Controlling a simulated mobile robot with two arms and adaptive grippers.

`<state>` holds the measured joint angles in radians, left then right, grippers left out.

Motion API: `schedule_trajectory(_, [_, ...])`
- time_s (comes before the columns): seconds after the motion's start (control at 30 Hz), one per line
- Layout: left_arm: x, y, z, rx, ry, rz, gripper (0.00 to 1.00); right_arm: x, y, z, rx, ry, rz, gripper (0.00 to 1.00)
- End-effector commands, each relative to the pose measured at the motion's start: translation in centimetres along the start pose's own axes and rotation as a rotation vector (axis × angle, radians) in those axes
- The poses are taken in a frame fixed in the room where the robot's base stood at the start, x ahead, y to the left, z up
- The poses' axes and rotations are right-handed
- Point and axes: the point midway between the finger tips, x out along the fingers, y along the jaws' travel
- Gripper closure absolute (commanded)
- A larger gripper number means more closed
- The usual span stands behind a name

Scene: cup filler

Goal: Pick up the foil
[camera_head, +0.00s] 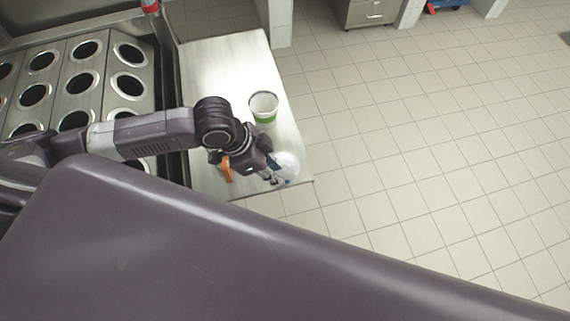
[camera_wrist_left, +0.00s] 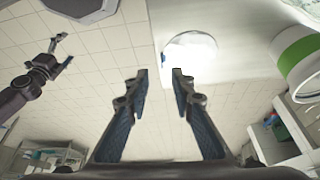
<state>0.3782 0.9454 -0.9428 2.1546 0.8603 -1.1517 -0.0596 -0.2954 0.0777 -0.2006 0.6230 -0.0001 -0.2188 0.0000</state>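The foil appears to be the pale, shiny round piece (camera_head: 288,166) near the front right corner of the steel counter. It is partly hidden by my left gripper (camera_head: 274,178) in the head view. In the left wrist view the foil (camera_wrist_left: 190,51) lies flat near the counter edge, beyond the fingertips. My left gripper (camera_wrist_left: 160,74) is open, with nothing between its fingers. I cannot tell its exact height above the foil.
A white cup with a green band (camera_head: 264,109) stands on the counter (camera_head: 215,65) behind the foil. An orange item (camera_head: 226,168) is beside my left gripper, partly hidden. A steel rack with round holes (camera_head: 100,68) is at the left. Tiled floor lies open to the right.

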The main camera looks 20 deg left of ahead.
Motion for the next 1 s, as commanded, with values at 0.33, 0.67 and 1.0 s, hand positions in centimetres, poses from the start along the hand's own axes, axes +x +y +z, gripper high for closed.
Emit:
schedule_trajectory(0.33, [4.0, -0.3, 0.0, 0.0, -0.001, 0.001, 0.78, -1.4, -0.4, 1.7, -0.001, -0.027, -0.005, 0.16])
schedule_trajectory(0.67, [6.2, -0.4, 0.1, 0.002, 0.0, -0.002, 0.78, -1.4, 0.0, -0.2, 0.0, 0.001, 0.0, 0.16])
schedule_trajectory(1.0, [6.2, -0.4, 0.1, 0.002, 0.0, -0.002, 1.0, -1.4, 0.3, 0.2, 0.0, -0.005, 0.003, 0.16])
